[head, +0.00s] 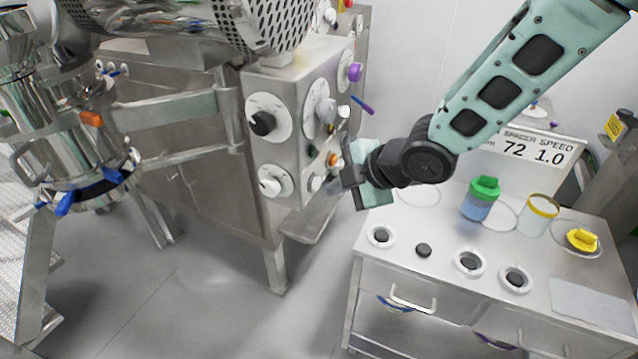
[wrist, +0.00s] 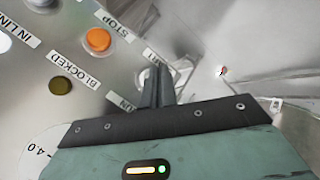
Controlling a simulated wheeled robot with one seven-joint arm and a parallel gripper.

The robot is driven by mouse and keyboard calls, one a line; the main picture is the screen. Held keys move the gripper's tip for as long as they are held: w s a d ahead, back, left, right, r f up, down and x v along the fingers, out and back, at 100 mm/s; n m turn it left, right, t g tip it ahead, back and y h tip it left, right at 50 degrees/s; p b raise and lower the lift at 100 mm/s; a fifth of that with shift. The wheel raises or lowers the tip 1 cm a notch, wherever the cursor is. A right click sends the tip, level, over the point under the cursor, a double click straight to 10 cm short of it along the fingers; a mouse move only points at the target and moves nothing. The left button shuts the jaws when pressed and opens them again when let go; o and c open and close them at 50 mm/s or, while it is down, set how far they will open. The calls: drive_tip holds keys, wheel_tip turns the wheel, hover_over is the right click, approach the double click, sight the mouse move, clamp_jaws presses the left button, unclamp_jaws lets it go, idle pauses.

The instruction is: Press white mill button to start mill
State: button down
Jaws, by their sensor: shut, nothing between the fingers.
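The mill's control panel (head: 287,90) stands left of centre in the head view, with dials, knobs and buttons. In the wrist view, a pale round button (wrist: 144,76) sits by a partly covered label ending in "UN". My gripper (wrist: 157,76) is shut and empty. Its fingertips overlap that button's right side and hide part of it; I cannot tell whether they touch. An orange button (wrist: 98,40) is beside the STOP label, and a dark olive one (wrist: 61,85) is by BLOCKED. In the head view, my gripper (head: 335,187) is close to the panel's right side.
A white round piece (wrist: 4,42) is at the wrist view's left edge. A steel bench (head: 400,275) at the right of the head view carries a green-capped jar (head: 481,198), a yellow-rimmed jar (head: 539,214) and dark round knobs. Floor is free between the panel and bench.

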drive_tip(key=shift+w+a, duration=0.1)
drive_tip(key=shift+a, duration=0.2)
